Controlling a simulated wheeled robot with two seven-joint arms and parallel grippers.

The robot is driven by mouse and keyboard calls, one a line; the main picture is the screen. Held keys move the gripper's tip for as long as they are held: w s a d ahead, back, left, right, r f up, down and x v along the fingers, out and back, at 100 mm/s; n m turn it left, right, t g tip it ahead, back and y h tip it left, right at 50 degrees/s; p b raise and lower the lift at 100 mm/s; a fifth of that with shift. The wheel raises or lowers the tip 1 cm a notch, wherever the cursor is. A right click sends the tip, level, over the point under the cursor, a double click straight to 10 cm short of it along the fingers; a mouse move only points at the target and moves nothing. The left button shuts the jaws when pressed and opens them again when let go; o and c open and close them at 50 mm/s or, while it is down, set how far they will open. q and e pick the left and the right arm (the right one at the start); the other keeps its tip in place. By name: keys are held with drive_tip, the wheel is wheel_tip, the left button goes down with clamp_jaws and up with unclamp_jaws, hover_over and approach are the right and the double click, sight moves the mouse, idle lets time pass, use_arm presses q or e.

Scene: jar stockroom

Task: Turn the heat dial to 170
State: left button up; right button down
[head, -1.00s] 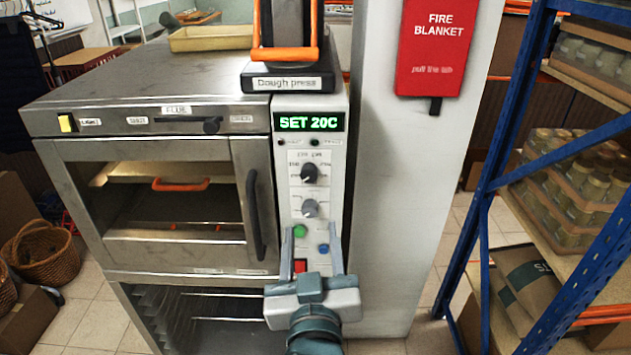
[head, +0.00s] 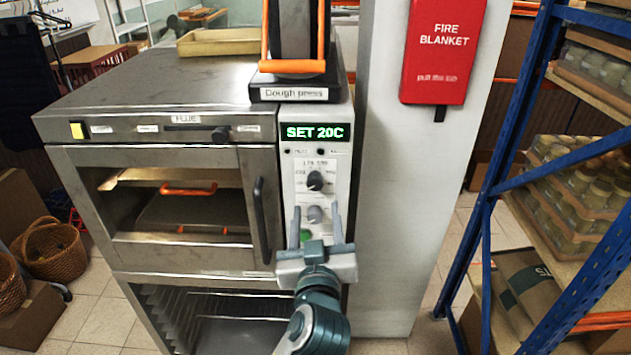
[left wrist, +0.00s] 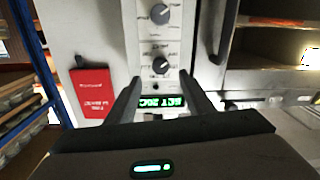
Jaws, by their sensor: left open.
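The oven's control panel (head: 340,165) has a display (head: 315,132) reading SET 20C. Below it is a dark dial (head: 315,181) with a printed scale too small to read, then a grey dial (head: 314,214). My left gripper (head: 316,208) is open and empty, pointing at the panel, its fingertips on either side of the grey dial in the head view. The left wrist view is upside down: the display (left wrist: 162,102) shows between the fingers, and the dark dial (left wrist: 160,65) lies just beyond the fingertips (left wrist: 160,78). Contact cannot be seen. My right gripper is out of view.
The oven (head: 150,95) stands left of the panel, its door handle (head: 260,215) close by. A dough press (head: 295,92) sits on top. A white pillar with a red fire blanket box (head: 440,50) is at right, then a blue shelf frame (head: 497,170) with jars.

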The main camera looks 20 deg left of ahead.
sight(315, 186)
use_arm(q)
drive_tip(key=p+x, duration=0.3)
drive_tip(key=x, duration=0.5)
drive_tip(key=shift+w+a+p, duration=0.2)
drive_tip(key=shift+w+p, duration=0.1)
drive_tip(key=shift+w, duration=0.25)
drive_tip(key=shift+c, duration=0.3)
drive_tip(key=c, duration=1)
